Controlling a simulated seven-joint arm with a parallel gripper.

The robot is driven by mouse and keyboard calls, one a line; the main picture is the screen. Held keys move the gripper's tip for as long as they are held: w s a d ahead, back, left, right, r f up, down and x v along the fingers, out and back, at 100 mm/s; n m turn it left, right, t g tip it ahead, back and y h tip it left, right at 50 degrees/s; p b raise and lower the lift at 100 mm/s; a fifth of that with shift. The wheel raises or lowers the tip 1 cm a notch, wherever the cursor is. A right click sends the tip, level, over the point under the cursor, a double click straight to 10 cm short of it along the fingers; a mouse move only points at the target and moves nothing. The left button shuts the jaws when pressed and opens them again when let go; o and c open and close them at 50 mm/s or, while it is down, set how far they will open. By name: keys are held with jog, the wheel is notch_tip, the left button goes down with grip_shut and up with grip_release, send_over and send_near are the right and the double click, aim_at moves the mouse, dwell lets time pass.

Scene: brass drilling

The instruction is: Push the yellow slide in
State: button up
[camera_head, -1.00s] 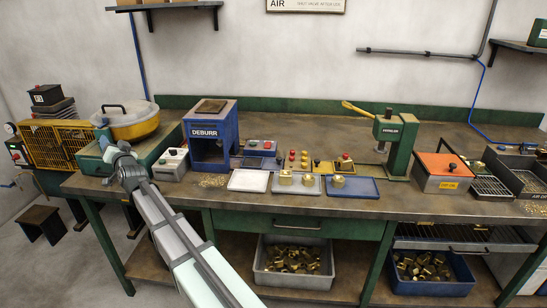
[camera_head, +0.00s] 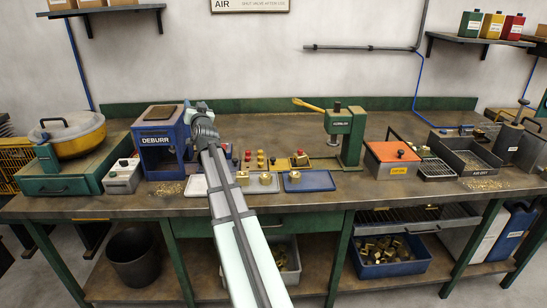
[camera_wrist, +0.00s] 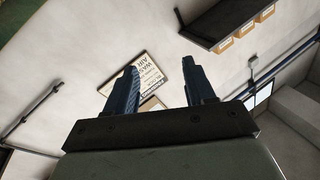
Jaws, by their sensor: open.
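A small yellow piece (camera_head: 299,160) sits on the bench among small parts behind the trays, left of the green drill press (camera_head: 345,130). It may be the yellow slide; it is too small to tell how far in it sits. My arm reaches over the bench, and its end is beside the blue DEBURR box (camera_head: 162,140), left of the yellow piece and apart from it. My gripper (camera_wrist: 159,66) is open and empty in the wrist view. Its fingers point up towards the wall, a sign and a shelf. The yellow piece is not in the wrist view.
A blue tray (camera_head: 322,183) and a grey tray (camera_head: 273,188) with brass parts lie in front of the yellow piece. The press has a yellow lever (camera_head: 315,104). An orange-lidded box (camera_head: 393,152) stands to the right. The bench behind the small parts looks clear.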

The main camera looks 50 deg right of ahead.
jog(key=s+d+f+n+g, duration=0.1)
jog(key=s+d+f+g, duration=0.15)
jog(key=d, duration=0.65)
jog(key=n+g+y, duration=0.4)
jog(key=g+y, duration=0.3)
jog(key=g, duration=0.4)
send_near(273, 158)
jog(key=x, duration=0.8)
jog(key=shift+f, duration=0.15)
jog(key=shift+c, duration=0.5)
grip_shut()
